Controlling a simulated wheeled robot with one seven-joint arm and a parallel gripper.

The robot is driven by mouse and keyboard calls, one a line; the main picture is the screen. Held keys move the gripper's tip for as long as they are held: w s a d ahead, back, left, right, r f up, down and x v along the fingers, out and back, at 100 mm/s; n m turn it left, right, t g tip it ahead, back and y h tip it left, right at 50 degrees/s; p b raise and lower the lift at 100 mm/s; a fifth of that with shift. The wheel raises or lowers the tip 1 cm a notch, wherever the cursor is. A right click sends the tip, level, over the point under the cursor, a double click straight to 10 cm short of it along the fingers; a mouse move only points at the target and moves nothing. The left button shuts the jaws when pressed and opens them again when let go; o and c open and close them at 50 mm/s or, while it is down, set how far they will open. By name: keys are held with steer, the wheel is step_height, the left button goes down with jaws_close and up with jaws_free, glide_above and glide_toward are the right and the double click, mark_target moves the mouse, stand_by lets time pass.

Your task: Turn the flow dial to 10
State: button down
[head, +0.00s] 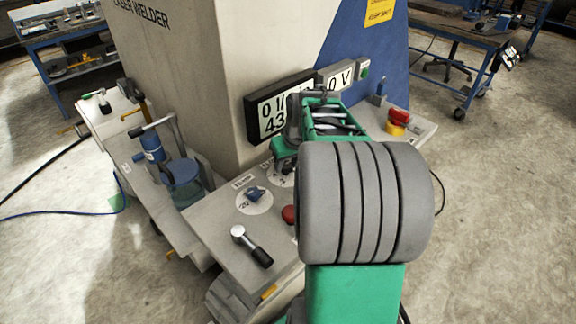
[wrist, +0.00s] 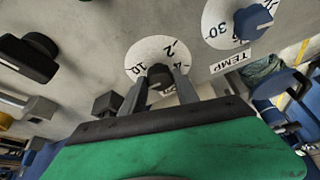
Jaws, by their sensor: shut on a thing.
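The flow dial is a white round plate (wrist: 146,52) with black numbers; 10, 2 and 4 can be read in the wrist view. Its dark knob (wrist: 160,74) sits in the middle, between the two fingers of my gripper (wrist: 160,88), which is shut on it. The fingers and the gripper body hide the lower part of the dial, and I cannot tell which number the knob points to. In the head view only part of the white dial plate (head: 281,176) shows, and my arm hides most of the gripper.
A second dial with a blue knob (head: 256,194) sits close beside it; the blue knob also shows in the wrist view (wrist: 253,21) near a TEMP label. A red button (head: 290,214) and a black-handled lever (head: 252,246) are on the same panel. A display box (head: 277,108) stands behind.

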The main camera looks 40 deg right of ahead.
steer(key=m+h, duration=0.1)
steer(key=m, duration=0.1)
steer(key=m+h+b, duration=0.1)
steer(key=m, duration=0.2)
steer(key=shift+w+a+g, duration=0.1)
steer(key=shift+a+g, duration=0.1)
steer(key=shift+g, duration=0.2)
steer(key=shift+m, duration=0.3)
steer(key=c, duration=0.9)
jaws_free()
steer(key=v, duration=0.8)
steer(key=shift+b, duration=0.3)
steer(key=shift+d, duration=0.1)
